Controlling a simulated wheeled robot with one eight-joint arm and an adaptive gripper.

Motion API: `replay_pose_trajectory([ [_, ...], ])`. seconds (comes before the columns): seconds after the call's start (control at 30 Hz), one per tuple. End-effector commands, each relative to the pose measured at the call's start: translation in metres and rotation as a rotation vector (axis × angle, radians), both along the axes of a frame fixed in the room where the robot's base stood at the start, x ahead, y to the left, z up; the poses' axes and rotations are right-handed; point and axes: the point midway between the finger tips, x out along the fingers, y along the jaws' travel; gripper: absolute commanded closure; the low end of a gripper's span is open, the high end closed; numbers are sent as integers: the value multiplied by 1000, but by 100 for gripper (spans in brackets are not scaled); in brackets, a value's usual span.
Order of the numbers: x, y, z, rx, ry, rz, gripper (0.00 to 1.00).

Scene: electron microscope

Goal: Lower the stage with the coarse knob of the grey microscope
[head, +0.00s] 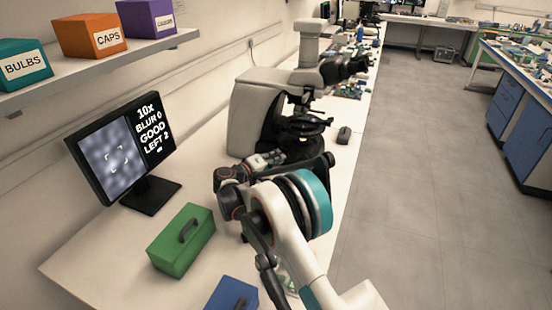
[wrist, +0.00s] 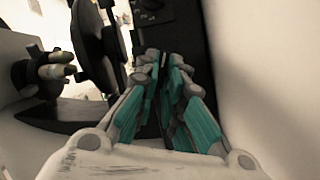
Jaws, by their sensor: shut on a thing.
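The grey microscope (head: 262,108) stands on the bench in the head view, with its dark stage (head: 305,124) at the front. My gripper (head: 268,158) is low at the microscope's near side. In the wrist view my gripper's teal and grey fingers (wrist: 160,72) are closed together against the microscope's dark body (wrist: 178,25). They are shut on the coarse knob, which the fingers hide almost wholly. In the wrist view a dark disc-like part, seen nearly edge-on, stands just left of the fingers, apart from them.
The monitor (head: 120,148) reads 10x, BLUR 0, GOOD, LEFT 2. A green box with a handle (head: 180,240) and a blue box (head: 232,294) sit on the near bench. The floor at right is clear.

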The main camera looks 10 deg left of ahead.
Motion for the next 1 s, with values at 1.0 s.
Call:
replay_pose_trajectory([
  [1.0,0,0,7,-13,2,0,71],
])
